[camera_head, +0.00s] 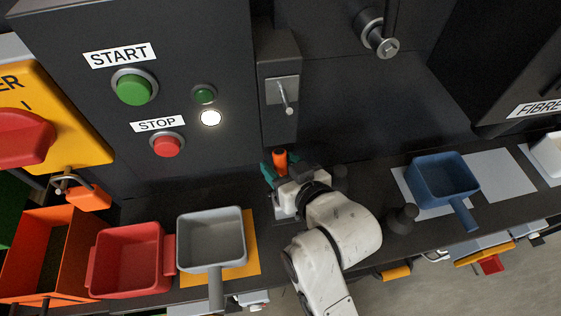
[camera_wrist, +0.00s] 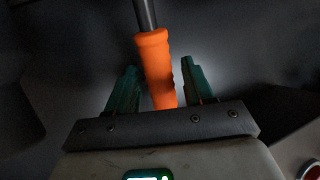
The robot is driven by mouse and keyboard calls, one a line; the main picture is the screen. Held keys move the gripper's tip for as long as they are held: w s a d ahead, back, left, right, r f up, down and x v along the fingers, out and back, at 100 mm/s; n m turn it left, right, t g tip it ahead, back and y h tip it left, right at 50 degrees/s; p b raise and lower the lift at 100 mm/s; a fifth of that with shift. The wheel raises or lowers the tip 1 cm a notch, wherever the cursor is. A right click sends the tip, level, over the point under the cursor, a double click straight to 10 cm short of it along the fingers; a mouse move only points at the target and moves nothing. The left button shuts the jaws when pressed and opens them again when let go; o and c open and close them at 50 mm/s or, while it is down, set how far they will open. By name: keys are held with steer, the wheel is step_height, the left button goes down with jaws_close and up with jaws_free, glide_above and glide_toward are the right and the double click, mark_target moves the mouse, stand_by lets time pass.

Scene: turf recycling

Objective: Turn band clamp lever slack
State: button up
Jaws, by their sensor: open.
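A lever with an orange grip (camera_wrist: 158,75) on a grey metal rod stands between the two teal fingers of my gripper (camera_wrist: 159,66) in the wrist view. I take it for the band clamp lever. In the head view the orange grip (camera_head: 280,159) shows at my gripper (camera_head: 278,168), below the dark cabinet front. The band and the lever's pivot are not clearly visible.
A grey scoop (camera_head: 211,238), a red bin (camera_head: 128,258) and an orange bin (camera_head: 38,255) stand left of my arm. A blue scoop (camera_head: 443,178) sits to the right, and a dark knob (camera_head: 403,219) is close beside my arm. A latch lever (camera_head: 287,98) is above my gripper.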

steer(key=shift+w+a, duration=0.1)
steer(key=shift+w, duration=0.05)
jaws_close()
stand_by(0.4)
steer(key=shift+f, duration=0.1)
